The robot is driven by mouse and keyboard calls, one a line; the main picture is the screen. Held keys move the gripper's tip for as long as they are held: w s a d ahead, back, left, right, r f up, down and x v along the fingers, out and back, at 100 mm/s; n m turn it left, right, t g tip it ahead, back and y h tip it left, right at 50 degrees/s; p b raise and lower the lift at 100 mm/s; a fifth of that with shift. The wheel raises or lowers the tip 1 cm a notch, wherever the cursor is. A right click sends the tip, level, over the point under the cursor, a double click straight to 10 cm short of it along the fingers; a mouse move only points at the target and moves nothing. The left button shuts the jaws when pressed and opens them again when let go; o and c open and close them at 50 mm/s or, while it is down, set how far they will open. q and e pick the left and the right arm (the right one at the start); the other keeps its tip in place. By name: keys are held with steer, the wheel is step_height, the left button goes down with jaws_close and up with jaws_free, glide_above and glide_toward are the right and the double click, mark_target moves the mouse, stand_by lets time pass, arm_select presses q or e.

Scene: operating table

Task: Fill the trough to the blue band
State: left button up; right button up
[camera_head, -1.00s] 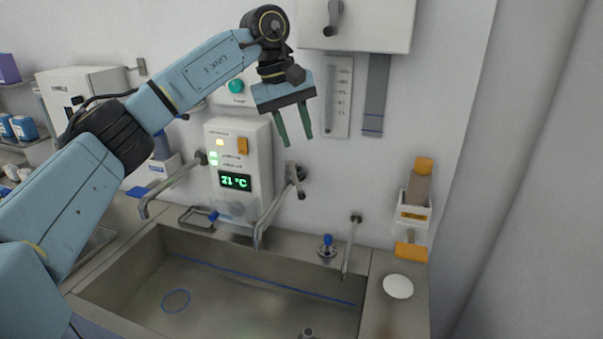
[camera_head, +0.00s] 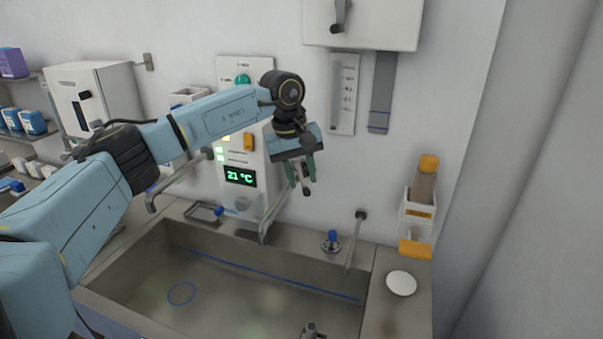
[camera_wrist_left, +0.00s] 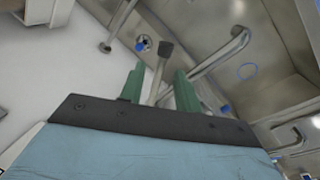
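The steel trough (camera_head: 215,300) lies below, with a blue band (camera_head: 262,273) along its inner back wall and a blue ring (camera_head: 181,293) on its floor. No clear water surface can be made out in it. A wall tap has a spout (camera_head: 268,217) over the trough and a dark-ended lever (camera_head: 305,188). My left gripper (camera_head: 301,180) is at this lever. In the left wrist view the green fingers (camera_wrist_left: 160,92) stand apart, with the lever (camera_wrist_left: 163,62) between them; contact cannot be made out. My right gripper is not in view.
A control box showing 21 °C (camera_head: 240,176) hangs behind my left wrist. Another spout (camera_head: 165,190) is at left and a thin one (camera_head: 354,240) at right, near a blue knob (camera_head: 331,242). A white disc (camera_head: 401,283) lies on the right ledge.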

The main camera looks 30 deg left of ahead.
arm_select(q)
steer(key=shift+f, duration=0.15)
steer(key=shift+c, duration=0.4)
jaws_close()
